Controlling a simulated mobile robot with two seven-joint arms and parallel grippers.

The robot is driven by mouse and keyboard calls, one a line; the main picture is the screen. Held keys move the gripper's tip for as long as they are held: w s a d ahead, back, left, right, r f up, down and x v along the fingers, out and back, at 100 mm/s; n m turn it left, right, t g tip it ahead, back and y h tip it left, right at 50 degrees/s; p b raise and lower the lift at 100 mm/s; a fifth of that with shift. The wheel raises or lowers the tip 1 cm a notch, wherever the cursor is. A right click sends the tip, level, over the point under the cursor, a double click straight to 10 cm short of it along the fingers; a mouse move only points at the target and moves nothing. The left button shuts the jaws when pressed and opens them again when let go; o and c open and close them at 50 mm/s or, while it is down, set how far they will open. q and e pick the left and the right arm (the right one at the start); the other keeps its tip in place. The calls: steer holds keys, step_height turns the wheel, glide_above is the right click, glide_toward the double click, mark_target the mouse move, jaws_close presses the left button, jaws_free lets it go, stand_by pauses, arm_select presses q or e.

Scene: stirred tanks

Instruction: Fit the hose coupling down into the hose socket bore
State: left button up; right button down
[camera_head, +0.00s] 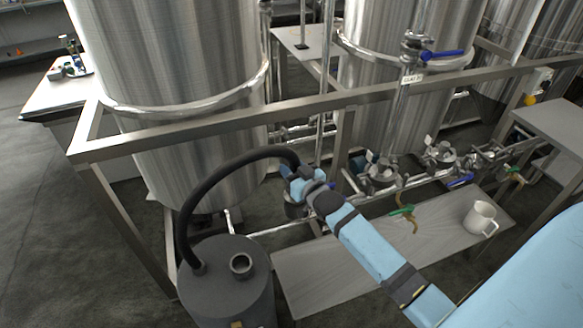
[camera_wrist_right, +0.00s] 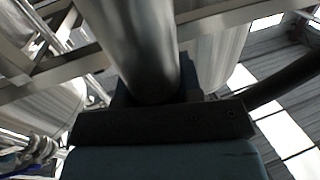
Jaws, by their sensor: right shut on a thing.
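A black hose (camera_head: 196,195) rises from the top of a dark grey drum and arches over to my right gripper (camera_head: 298,178). That gripper is shut on the hose coupling, a grey cylinder (camera_wrist_right: 140,48) that fills the upper middle of the right wrist view. In the head view the gripper mostly hides the coupling. An open round collar (camera_head: 241,265), apparently the hose socket, stands up from the drum's top. The gripper is above and to the right of this collar, well apart from it. My left gripper is not in view.
The drum (camera_head: 225,290) stands at the lower left of a low grey bench (camera_head: 330,270). A white mug (camera_head: 480,217) stands on the bench. A steel frame rail (camera_head: 300,107) crosses in front of the large tanks (camera_head: 175,60). Valves and pipes (camera_head: 383,172) lie behind the bench.

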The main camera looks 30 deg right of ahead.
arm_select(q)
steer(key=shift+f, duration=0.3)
arm_select(e)
steer(key=shift+f, duration=0.5)
steer(key=c, duration=0.7)
jaws_free()
steer(key=shift+s, duration=0.1)
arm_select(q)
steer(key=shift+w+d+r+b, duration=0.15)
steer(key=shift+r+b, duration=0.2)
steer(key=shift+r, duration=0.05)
arm_select(e)
steer(key=s, duration=1.3)
steer(key=shift+s+d, duration=0.15)
steer(key=shift+s, duration=0.2)
